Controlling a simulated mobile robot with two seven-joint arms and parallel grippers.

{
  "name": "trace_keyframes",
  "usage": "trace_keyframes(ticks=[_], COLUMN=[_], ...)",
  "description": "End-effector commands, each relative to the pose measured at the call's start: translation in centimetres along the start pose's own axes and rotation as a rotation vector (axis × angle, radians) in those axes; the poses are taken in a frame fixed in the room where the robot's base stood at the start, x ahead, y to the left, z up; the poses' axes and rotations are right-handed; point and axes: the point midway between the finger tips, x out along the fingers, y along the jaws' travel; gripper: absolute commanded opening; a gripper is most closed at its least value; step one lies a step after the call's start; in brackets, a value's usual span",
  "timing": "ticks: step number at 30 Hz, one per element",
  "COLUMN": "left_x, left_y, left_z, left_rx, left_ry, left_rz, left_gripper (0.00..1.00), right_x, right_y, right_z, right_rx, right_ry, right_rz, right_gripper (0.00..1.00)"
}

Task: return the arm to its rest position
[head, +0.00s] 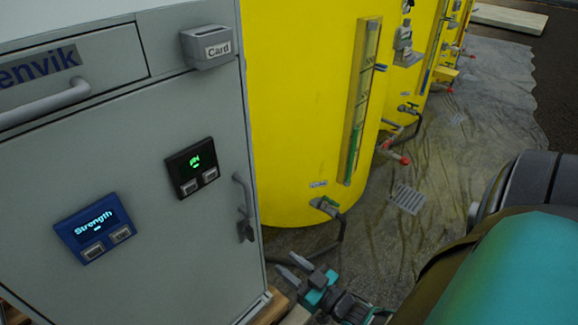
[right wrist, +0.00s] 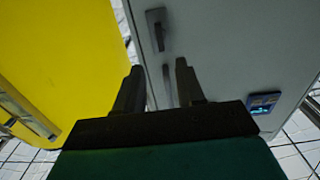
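My right gripper (head: 292,268) is low in the head view, just right of the lower corner of the grey cabinet (head: 140,170). Its two fingers are apart with nothing between them. In the right wrist view, the right gripper (right wrist: 158,82) shows its open fingers pointing toward the cabinet front (right wrist: 225,45). The door handle (right wrist: 168,85) shows beyond the gap between the fingers, and I cannot tell how far away it is. My teal right arm fills the lower right of the head view. My left gripper is in neither view.
The cabinet carries a blue Strength panel (head: 95,229), a black panel (head: 192,167), a card holder (head: 208,47) and a door handle (head: 243,205). Yellow tanks (head: 300,100) with valves and hoses stand behind. Wet floor (head: 490,100) lies open to the right.

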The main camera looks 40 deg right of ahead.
Motion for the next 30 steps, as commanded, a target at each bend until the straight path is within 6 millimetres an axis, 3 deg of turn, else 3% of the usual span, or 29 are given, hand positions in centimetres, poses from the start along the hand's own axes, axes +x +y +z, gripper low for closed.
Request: trace_keyframes(ticks=[10, 14, 22, 25, 30], left_x=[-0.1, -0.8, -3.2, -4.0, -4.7], left_y=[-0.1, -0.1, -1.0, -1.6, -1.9], left_z=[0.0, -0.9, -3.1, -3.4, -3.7], left_rx=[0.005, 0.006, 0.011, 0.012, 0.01], left_ry=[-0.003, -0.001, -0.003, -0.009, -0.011], left_rz=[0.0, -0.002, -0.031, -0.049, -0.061], left_gripper=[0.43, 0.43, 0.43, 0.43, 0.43], right_x=[0.1, 0.1, -0.8, -1.6, -2.9], right_y=[-0.2, -2.0, -10.1, -12.0, -13.2], right_z=[-0.1, -1.2, -7.1, -9.6, -12.6], right_rx=[0.001, 0.014, 0.016, -0.002, -0.031], right_ry=[-0.003, -0.05, -0.325, -0.425, -0.548], right_rz=[-0.002, -0.025, -0.122, -0.136, -0.135], right_gripper=[0.38, 0.38, 0.38, 0.38, 0.38])
